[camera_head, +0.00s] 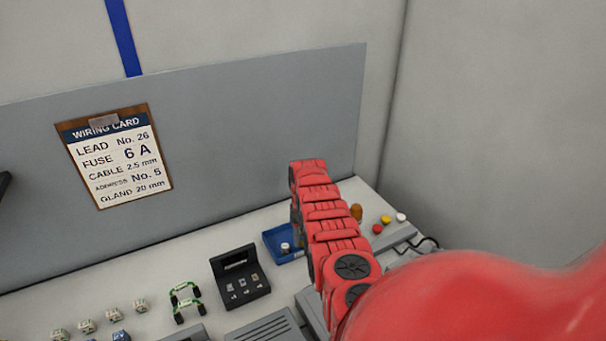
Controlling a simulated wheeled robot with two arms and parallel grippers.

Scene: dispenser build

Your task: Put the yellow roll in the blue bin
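A small yellow round piece (386,219), which looks like the yellow roll, sits on the bench at the right, between a red one and a white one. A shallow blue bin (273,247) lies on the bench left of my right arm, which hides its right side. A small pale piece (285,247) shows in the bin. My red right arm reaches in from the lower right and bends over near the bin. Its gripper is hidden behind the arm links, so its fingers and anything in them cannot be seen. My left gripper is not recognisable in view.
The red piece (377,229) and white piece (401,217) flank the yellow one. An amber piece (356,211) stands behind my arm. A black box (240,277), green-ended leads (185,302) and small cubes (86,326) lie left. A grey panel with a wiring card (117,160) stands behind.

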